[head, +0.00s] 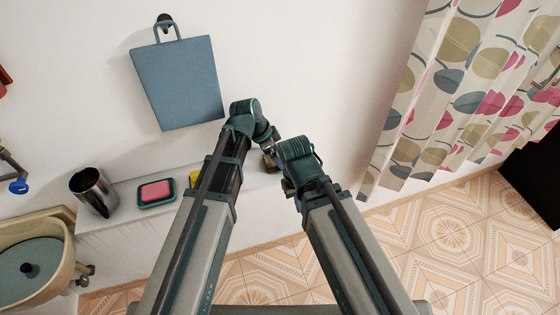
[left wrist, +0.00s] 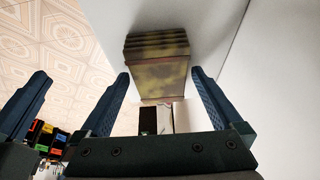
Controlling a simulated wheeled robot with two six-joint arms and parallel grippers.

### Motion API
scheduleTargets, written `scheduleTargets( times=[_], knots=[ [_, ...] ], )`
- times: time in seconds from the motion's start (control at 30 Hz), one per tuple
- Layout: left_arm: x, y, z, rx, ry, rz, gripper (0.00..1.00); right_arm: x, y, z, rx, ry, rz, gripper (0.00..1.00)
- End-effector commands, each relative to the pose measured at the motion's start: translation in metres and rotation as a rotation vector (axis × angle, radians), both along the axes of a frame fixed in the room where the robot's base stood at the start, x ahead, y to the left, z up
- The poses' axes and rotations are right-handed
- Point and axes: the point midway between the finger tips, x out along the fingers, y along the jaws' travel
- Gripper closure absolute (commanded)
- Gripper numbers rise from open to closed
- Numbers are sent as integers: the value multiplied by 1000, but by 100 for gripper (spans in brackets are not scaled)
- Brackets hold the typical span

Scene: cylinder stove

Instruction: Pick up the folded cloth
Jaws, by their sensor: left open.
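The folded cloth (left wrist: 158,75) is an olive-brown, layered block on the white surface in the left wrist view. My left gripper (left wrist: 160,74) is open, with one finger on each side of the cloth's near end in that picture; I cannot tell if they touch it. In the head view a small brown piece, likely the cloth (head: 268,163), shows on the ledge between my arms, mostly hidden. My left gripper (head: 266,134) is above it there. My right gripper (head: 290,151) is close beside, its fingers not clear.
On the white ledge (head: 125,222) stand a metal cup (head: 93,190), a pink sponge in a green dish (head: 157,193) and a yellow item (head: 194,180) partly behind my left arm. A blue board (head: 178,85) hangs on the wall. A patterned curtain (head: 455,85) is at right.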

Motion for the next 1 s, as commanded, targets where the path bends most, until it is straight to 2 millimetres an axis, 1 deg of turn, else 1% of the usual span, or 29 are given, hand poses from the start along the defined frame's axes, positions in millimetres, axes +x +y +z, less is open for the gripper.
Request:
scheduleTargets(
  times=[0.4,0.7,0.77,0.8,0.97,1.0],
  knots=[
    [0,0,-5,0,0,0,0,0,0,-5,0,0,0,100],
    [0,0,-5,0,0,0,0,0,0,-5,0,0,0,100],
    [0,0,-5,0,0,0,11,0,0,-5,0,0,0,100],
    [0,0,-5,0,0,0,18,0,0,-5,0,0,0,100],
    [0,0,-5,0,0,0,47,0,0,-5,0,0,0,100],
    [0,0,-5,0,0,0,54,0,0,-5,0,0,0,100]
  ],
)
